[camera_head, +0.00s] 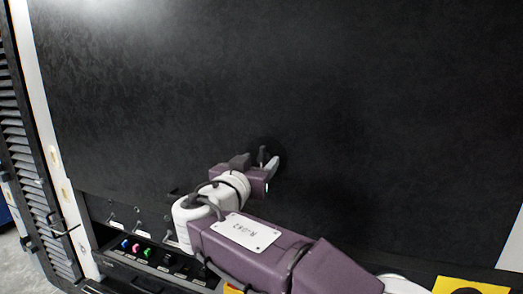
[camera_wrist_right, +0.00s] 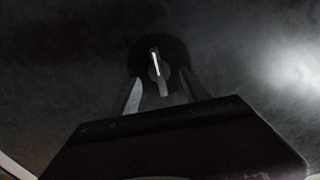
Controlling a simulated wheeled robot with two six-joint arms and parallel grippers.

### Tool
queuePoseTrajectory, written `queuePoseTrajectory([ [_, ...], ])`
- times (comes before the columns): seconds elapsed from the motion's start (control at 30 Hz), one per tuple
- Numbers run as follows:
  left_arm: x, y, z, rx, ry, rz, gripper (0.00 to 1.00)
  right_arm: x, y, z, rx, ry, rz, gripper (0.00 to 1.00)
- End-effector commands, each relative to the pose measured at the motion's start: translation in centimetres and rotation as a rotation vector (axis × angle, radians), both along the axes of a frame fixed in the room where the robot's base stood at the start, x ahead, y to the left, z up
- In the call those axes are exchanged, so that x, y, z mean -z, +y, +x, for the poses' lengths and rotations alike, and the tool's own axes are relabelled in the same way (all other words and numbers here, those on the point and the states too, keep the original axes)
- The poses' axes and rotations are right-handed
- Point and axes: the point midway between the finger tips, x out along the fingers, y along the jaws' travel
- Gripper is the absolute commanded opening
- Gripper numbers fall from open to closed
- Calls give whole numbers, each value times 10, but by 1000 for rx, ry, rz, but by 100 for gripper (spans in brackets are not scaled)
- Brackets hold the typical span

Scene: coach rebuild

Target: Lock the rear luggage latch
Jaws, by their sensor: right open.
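The rear luggage latch is a dark round plate (camera_head: 279,150) on the large black panel, mostly hidden behind my gripper in the head view. In the right wrist view its small upright handle (camera_wrist_right: 155,62) has a bright edge and stands on the dark disc. My right gripper (camera_head: 268,160) is in front of the latch, with its fingers pointing at the panel. In the right wrist view the open fingers (camera_wrist_right: 161,88) lie on either side of the handle's lower part. I cannot tell whether they touch it. My left gripper is not in view.
The black panel (camera_head: 150,90) fills most of the head view. A tray (camera_head: 150,265) with small coloured pieces is at lower left, below several small hooks (camera_head: 138,222). A louvred panel (camera_head: 15,130) stands far left. A yellow plate (camera_head: 450,286) is at lower right.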

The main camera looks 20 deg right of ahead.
Motion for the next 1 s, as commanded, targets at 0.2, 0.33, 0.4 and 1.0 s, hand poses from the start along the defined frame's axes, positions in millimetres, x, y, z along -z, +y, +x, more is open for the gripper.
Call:
queuePoseTrajectory([
  [0.2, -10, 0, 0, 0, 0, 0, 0, 0, -9, 14, 0, 0, 1, 55],
  [0.33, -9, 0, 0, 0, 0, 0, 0, 1, -9, 14, -1, 0, 1, 55],
  [0.4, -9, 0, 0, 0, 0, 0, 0, 1, -9, 14, -1, 1, 1, 55],
  [1.0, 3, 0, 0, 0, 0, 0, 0, 4, -9, 14, -1, 44, -65, 0],
])
